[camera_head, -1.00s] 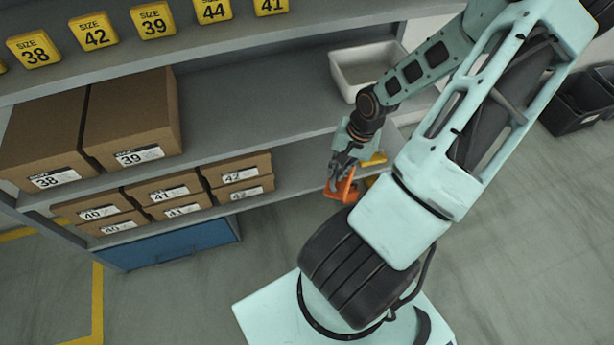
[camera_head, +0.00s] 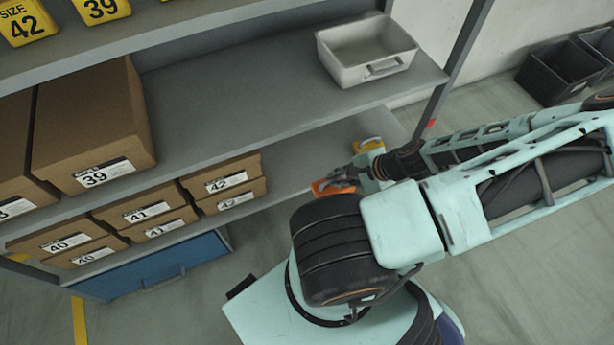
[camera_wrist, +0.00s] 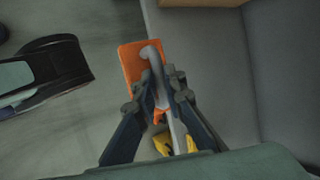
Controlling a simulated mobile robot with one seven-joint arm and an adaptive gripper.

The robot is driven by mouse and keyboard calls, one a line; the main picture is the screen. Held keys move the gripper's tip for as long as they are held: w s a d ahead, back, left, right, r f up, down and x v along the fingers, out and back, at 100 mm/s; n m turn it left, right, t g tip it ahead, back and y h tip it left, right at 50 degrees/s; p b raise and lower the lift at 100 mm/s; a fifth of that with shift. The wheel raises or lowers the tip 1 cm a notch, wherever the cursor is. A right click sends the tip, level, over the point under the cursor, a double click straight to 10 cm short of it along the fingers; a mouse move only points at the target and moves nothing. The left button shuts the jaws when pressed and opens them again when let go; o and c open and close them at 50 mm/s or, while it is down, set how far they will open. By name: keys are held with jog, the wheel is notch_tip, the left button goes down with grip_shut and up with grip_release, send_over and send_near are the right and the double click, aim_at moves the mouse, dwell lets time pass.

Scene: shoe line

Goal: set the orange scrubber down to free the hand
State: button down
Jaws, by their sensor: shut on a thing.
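The orange scrubber (camera_wrist: 130,62) has an orange block and a grey handle. My gripper (camera_wrist: 158,85) is shut on its handle in the wrist view, with the orange block reaching past the fingertips. In the head view the scrubber (camera_head: 322,187) shows as a small orange patch at the front edge of the lower shelf (camera_head: 290,180), beside my gripper (camera_head: 342,178). I cannot tell whether it touches the shelf.
A yellow thing (camera_head: 369,145) lies on the lower shelf behind my gripper. Brown shoe boxes (camera_head: 225,183) fill the shelf's left part. A white bin (camera_head: 367,50) stands on the shelf above. Dark crates (camera_head: 560,70) stand at the far right.

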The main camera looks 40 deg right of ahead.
jog(key=w+f+b, duration=0.2)
jog(key=w+f, duration=0.2)
jog(key=w+d+f+b, duration=0.1)
jog(key=w+f+b, duration=0.1)
jog(key=w+f, duration=0.2)
jog(key=w+f+b, duration=0.3)
jog(key=w+f, duration=0.1)
jog(key=w, duration=0.2)
jog(key=shift+d+f, duration=0.2)
jog(key=shift+f, duration=0.2)
jog(key=c, duration=2)
grip_release()
jog(key=shift+f, duration=0.1)
jog(key=p+v, duration=0.2)
jog(key=v, duration=0.3)
jog(key=p+v, duration=0.2)
jog(key=v, duration=0.4)
jog(key=shift+s+a+f, duration=0.2)
jog(key=shift+s, duration=0.1)
